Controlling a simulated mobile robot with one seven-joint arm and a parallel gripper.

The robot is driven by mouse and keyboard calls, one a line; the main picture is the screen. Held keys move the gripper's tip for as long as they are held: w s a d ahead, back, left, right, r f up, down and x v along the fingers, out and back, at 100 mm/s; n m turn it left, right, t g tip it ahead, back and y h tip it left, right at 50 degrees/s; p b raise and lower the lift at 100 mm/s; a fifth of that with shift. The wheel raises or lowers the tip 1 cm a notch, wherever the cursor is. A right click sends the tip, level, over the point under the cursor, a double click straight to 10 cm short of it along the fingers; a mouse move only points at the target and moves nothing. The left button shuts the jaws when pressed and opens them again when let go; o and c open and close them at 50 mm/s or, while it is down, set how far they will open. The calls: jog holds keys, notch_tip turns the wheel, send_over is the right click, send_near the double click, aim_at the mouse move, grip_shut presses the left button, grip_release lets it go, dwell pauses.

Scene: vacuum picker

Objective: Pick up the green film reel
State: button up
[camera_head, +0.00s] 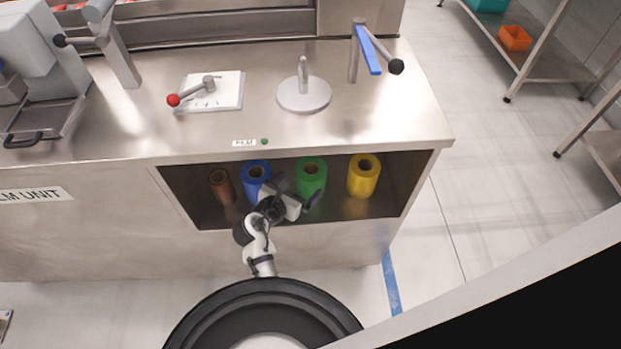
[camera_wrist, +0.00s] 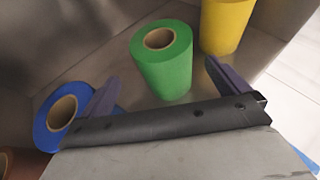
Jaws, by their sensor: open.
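The green film reel (camera_head: 311,174) stands upright in the open compartment under the counter, between the blue and yellow reels. In the wrist view the green reel (camera_wrist: 164,62) shows its brown core on top and sits ahead of my gripper, between the lines of the two fingers. My gripper (camera_head: 296,190) is open and empty at the compartment, just in front of the green and blue reels. In the wrist view my gripper (camera_wrist: 160,90) has its left finger close to the blue reel and its right finger right of the green reel. Whether a finger touches a reel cannot be told.
The blue reel (camera_head: 256,178) is left of the green one, the yellow reel (camera_head: 363,176) right, and the brown reel (camera_head: 221,187) far left. The counter top (camera_head: 370,120) overhangs the compartment. A round spindle plate (camera_head: 304,95) stands on it.

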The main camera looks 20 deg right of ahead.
jog(key=x, duration=0.4)
jog(key=p+x, duration=0.1)
jog(key=x, duration=0.2)
jog(key=shift+d+r, duration=0.35)
jog(key=shift+r, duration=0.05)
jog(key=shift+w+d+f, duration=0.2)
jog(key=shift+d, duration=0.1)
jog(key=c, duration=1.2)
jog(key=shift+r, duration=0.1)
jog(key=shift+c, duration=0.6)
jog(key=shift+r, duration=0.15)
